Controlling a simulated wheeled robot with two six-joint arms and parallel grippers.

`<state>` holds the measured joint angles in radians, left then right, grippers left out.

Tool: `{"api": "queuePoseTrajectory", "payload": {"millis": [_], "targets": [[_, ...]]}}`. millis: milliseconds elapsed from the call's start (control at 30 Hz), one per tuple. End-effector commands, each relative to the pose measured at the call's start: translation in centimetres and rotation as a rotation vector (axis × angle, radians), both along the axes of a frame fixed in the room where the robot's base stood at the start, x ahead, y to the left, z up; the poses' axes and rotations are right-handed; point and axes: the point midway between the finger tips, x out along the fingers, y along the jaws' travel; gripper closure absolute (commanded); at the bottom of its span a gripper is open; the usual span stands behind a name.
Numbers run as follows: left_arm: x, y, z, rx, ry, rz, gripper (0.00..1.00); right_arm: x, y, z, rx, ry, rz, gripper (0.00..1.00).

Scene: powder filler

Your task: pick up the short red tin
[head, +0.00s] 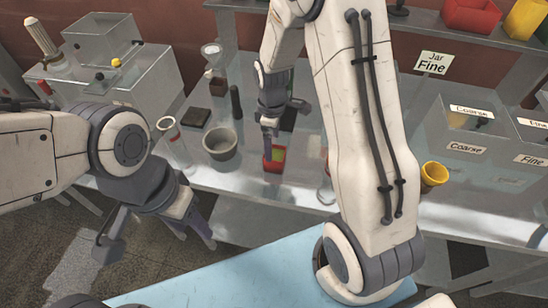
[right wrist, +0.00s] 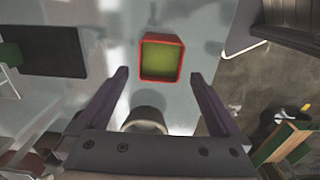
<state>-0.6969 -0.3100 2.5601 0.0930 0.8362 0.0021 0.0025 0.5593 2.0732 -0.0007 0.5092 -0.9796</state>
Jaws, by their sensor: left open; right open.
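The short red tin (head: 269,165) stands on the steel bench below my right gripper in the head view; part of it is hidden by the gripper. In the right wrist view the tin (right wrist: 161,77) is a square red rim with green inside, just beyond and between the fingertips. My right gripper (head: 285,116) is open and empty, its fingers (right wrist: 158,78) apart and not seen touching the tin. My left gripper (head: 158,244) is open and empty, low at the left in front of the bench edge.
A grey bowl (head: 220,143) stands left of the tin. A glass vessel (head: 168,128) and a dark block (head: 196,117) are further left. The shelf behind holds coloured bins (head: 470,15).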

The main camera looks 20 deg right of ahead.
Motion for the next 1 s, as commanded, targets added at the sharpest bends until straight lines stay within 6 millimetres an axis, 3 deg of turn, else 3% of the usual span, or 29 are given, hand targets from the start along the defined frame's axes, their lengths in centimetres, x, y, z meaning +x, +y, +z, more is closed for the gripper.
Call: {"api": "queuePoseTrajectory", "payload": {"millis": [267, 600, 867, 900, 1000], "targets": [[0.0, 0.0, 0.9, 0.0, 0.0, 0.0, 0.5, -0.2, -0.1, -2.1, 0.0, 0.004, -0.001, 0.0], [0.0, 0.0, 2.5, 0.0, 0.0, 0.0, 0.5, -0.4, -0.5, -6.2, 0.001, 0.003, -0.001, 0.0], [0.0, 0.0, 2.4, 0.0, 0.0, 0.0, 0.5, -0.3, -0.6, -6.5, 0.0, -0.001, -0.001, 0.0], [0.0, 0.0, 2.4, 0.0, 0.0, 0.0, 0.5, -0.4, -0.6, -6.5, 0.0, -0.001, -0.001, 0.08], [0.0, 0.0, 2.4, 0.0, 0.0, 0.0, 0.5, -0.4, -0.6, -6.5, 0.001, -0.001, -0.001, 0.46]]}}
